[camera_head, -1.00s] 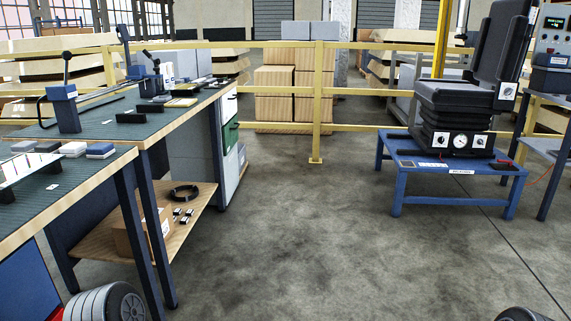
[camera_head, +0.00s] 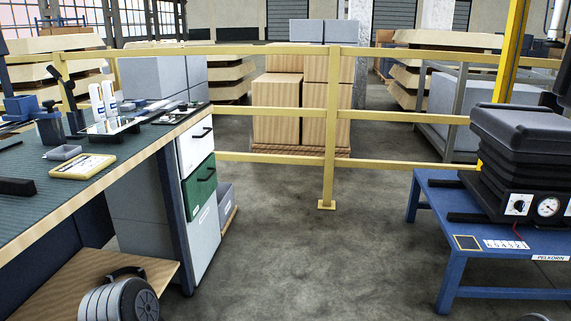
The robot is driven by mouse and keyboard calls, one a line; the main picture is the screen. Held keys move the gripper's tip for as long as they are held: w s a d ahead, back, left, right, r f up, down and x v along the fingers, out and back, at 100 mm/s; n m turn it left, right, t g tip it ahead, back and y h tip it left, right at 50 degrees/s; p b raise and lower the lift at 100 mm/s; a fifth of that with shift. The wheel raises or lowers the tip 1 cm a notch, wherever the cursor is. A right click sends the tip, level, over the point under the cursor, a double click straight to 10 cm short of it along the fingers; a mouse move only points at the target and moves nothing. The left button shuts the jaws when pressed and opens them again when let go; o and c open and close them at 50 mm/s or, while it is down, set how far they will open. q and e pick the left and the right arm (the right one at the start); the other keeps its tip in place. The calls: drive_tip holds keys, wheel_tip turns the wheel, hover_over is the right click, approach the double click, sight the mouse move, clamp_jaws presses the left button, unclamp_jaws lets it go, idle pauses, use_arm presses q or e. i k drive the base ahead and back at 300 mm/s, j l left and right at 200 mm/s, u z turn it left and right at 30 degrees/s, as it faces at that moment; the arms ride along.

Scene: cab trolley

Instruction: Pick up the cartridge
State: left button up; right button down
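Two white upright tubes with blue markings, one (camera_head: 97,102) in front of the other (camera_head: 109,98), stand on a small tray (camera_head: 128,127) at the far end of the left workbench (camera_head: 135,149). Either may be the cartridge; I cannot tell which. Nothing touches them from my side. Neither of my grippers is in view.
A yellow flat item (camera_head: 83,166) and a small grey tray (camera_head: 62,153) lie on the bench. A drawer cabinet (camera_head: 203,212) stands under its far end. A yellow rail (camera_head: 330,130) crosses behind. A blue stand (camera_head: 470,240) carries a black machine at right. The floor between is clear.

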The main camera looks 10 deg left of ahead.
sight(109, 95)
drive_tip(key=i+u, duration=0.1)
drive_tip(key=i, duration=0.55)
drive_tip(key=i+l+u, duration=0.15)
drive_tip(key=i, duration=0.5)
drive_tip(key=i+l+u, duration=0.1)
drive_tip(key=i, duration=0.55)
drive_tip(key=i+u, duration=0.3)
drive_tip(key=u, duration=0.15)
drive_tip(key=i+l+u, duration=0.25)
drive_tip(key=u, duration=0.2)
drive_tip(key=i+l+u, duration=0.3)
drive_tip(key=u, duration=0.15)
drive_tip(key=i+l+u, duration=0.2)
drive_tip(key=l+u, duration=0.3)
drive_tip(key=i+l+u, duration=0.15)
drive_tip(key=l+u, duration=0.15)
drive_tip(key=u, duration=0.15)
drive_tip(key=i+l+u, duration=0.2)
drive_tip(key=l+u, duration=0.15)
drive_tip(key=l, duration=0.2)
